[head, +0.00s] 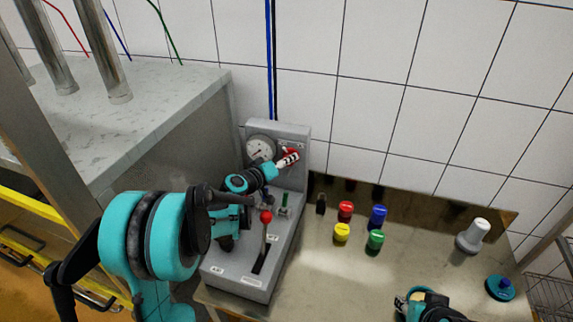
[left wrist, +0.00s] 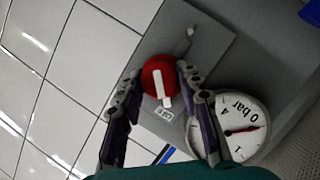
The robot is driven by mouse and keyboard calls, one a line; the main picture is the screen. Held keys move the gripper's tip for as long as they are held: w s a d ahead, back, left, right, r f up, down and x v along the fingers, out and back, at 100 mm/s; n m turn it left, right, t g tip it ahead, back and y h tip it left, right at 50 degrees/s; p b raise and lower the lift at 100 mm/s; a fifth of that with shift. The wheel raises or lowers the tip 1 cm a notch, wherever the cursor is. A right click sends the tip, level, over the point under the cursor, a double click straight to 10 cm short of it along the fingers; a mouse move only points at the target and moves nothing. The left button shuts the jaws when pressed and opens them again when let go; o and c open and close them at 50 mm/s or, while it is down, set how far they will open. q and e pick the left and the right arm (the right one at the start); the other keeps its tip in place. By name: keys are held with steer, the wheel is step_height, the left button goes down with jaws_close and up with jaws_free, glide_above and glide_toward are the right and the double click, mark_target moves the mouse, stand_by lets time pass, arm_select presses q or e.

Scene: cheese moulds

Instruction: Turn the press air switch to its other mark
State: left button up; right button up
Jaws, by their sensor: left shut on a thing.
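The press air switch is a red knob with a white pointer bar (left wrist: 158,77) on the grey panel, beside a small label. In the head view the red knob (head: 291,152) is partly covered by my left gripper (head: 287,160). In the left wrist view my left gripper (left wrist: 159,72) has one finger on each side of the knob and is shut on it. The white bar runs lengthwise between the fingers, towards the label. Part of my right arm or gripper (head: 430,306) shows at the bottom of the head view; its fingers are not clear.
A round pressure gauge (head: 260,149) sits beside the switch. A red-balled lever (head: 266,217) stands on the grey console (head: 240,283) below. Several coloured caps, a grey-white cone (head: 470,238) and a blue round piece (head: 500,287) are on the metal table (head: 320,275).

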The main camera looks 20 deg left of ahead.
stand_by(0.3)
arm_select(q)
steer(key=o, duration=1.2)
steer(key=shift+c, duration=0.2)
step_height(320, 180, up, 9)
steer(key=shift+d, duration=0.1)
steer(key=shift+r, duration=0.5)
